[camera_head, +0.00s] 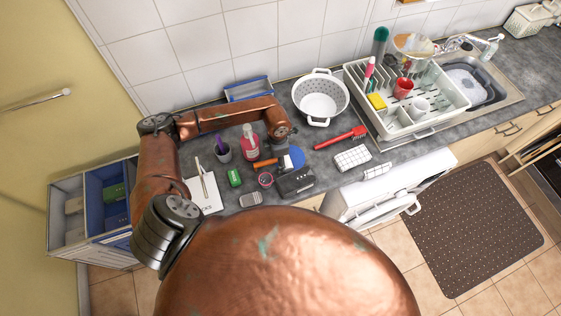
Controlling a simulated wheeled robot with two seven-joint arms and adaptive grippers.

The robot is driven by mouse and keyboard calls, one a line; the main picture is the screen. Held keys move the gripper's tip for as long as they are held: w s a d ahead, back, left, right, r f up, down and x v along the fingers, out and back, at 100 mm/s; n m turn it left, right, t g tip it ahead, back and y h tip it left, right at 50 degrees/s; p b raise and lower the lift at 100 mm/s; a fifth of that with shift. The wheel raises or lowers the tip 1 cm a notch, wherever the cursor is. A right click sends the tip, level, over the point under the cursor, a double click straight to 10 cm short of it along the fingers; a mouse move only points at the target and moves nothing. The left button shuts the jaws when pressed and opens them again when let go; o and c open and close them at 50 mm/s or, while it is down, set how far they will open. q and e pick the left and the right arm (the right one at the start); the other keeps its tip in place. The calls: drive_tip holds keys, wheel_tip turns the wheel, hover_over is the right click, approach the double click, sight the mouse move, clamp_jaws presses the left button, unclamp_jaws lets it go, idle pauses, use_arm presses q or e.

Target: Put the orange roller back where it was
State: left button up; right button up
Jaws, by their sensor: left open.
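The orange roller (264,163) appears as a short orange bar lying on the grey counter, between the pink bottle and a dark box-like item. My left arm reaches over the counter from the left, and its wrist bends down just right of the bottle. My left gripper (282,150) is small in the view and partly hidden by the wrist. It is open, close to the right end of the orange roller. I cannot tell whether it touches the roller. A blue round item (296,158) lies right beside it. My right gripper is out of view.
A pink bottle (250,142), purple-topped cup (223,151), green item (234,177) and dark box-like item (296,181) crowd the area. A white colander (320,97), red brush (341,138) and dish rack (448,112) stand right. Some counter is bare below the colander.

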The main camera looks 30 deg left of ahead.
use_arm(q)
drive_tip(key=r+b, duration=0.1)
drive_tip(key=r, duration=0.2)
drive_tip(key=r+b, duration=0.1)
drive_tip(key=r, duration=0.2)
drive_tip(key=shift+w+d+r, duration=0.2)
drive_tip(key=shift+s+r, duration=0.1)
drive_tip(key=shift+r, duration=0.5)
